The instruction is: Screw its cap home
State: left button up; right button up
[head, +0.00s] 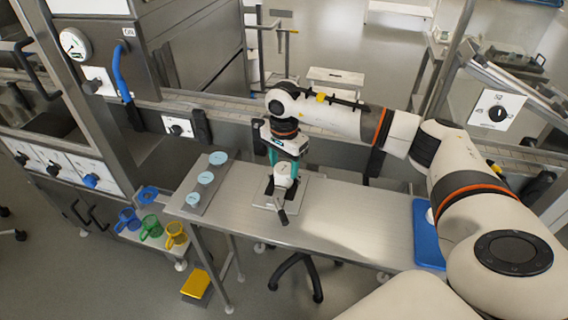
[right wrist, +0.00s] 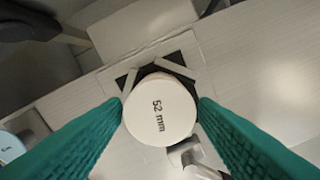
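A round white cap (right wrist: 160,112) marked "52 mm" faces the right wrist camera. It also shows in the head view (head: 284,171). Below it is a dark clamp-like holder (right wrist: 182,69) with pale jaws, on a light plate (head: 263,200) on the steel table. The cap hides whatever is under it. My right gripper (right wrist: 160,104) has teal fingers that reach down on both sides of the cap and appear to touch its rim. The fingers come from above in the head view. My left gripper is not in view.
A grey board (head: 213,187) with several pale blue discs lies at the table's left end. A blue tray (head: 427,238) lies at the right. The table (head: 345,222) between is clear.

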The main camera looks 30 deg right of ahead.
jog(key=c, duration=0.5)
jog(key=shift+o, duration=0.5)
jog(key=shift+c, duration=0.7)
jog(key=m, duration=0.5)
jog(key=shift+m, duration=0.4)
jog(key=m, duration=0.3)
jog(key=shift+m+p, duration=0.3)
jog(key=shift+m, duration=1.1)
